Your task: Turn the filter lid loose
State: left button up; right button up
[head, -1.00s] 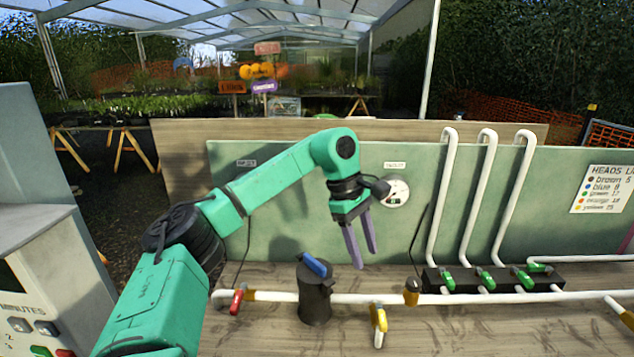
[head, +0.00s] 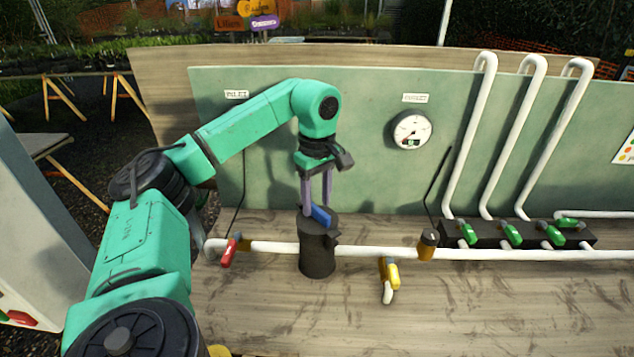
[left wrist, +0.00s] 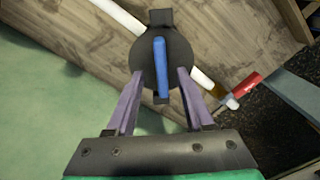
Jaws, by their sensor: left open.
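The filter is a dark upright canister (head: 317,258) on the white pipe, with a round black lid (left wrist: 147,53) on top. A blue bar handle (head: 321,217) crosses the lid, and it also shows in the left wrist view (left wrist: 160,75). My left gripper (head: 316,208) points down at the lid from above. In the left wrist view its purple fingers (left wrist: 160,73) are open, one on each side of the blue bar, with gaps to it. I cannot tell whether the fingertips touch the lid. My right gripper is in no view.
A red-handled valve (head: 230,250) is left of the filter, and a yellow-handled valve (head: 391,273) is to its right. A round gauge (head: 412,130) is on the green back panel (head: 370,165). Green valves (head: 511,233) sit farther right. The front tabletop (head: 330,320) is clear.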

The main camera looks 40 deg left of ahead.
pick_arm(q)
jog(key=shift+s+d+f, duration=0.15)
jog(key=shift+s+f, duration=0.05)
jog(key=shift+f, duration=0.05)
jog(key=shift+s+d, duration=0.1)
jog(key=shift+d, duration=0.05)
jog(key=shift+f, duration=0.1)
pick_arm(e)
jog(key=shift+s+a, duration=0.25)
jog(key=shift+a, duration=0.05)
pick_arm(q)
jog(key=shift+w+f, duration=0.1)
jog(key=shift+w, duration=0.1)
grip_shut()
jog(key=shift+s, duration=0.1)
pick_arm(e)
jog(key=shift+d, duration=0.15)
pick_arm(q)
jog(key=n+p, duration=0.1)
jog(key=n, duration=0.1)
jog(key=shift+r+n, duration=0.2)
jog(key=shift+n, duration=0.9)
jog(key=shift+f+n, duration=0.15)
jog(key=shift+n, duration=0.15)
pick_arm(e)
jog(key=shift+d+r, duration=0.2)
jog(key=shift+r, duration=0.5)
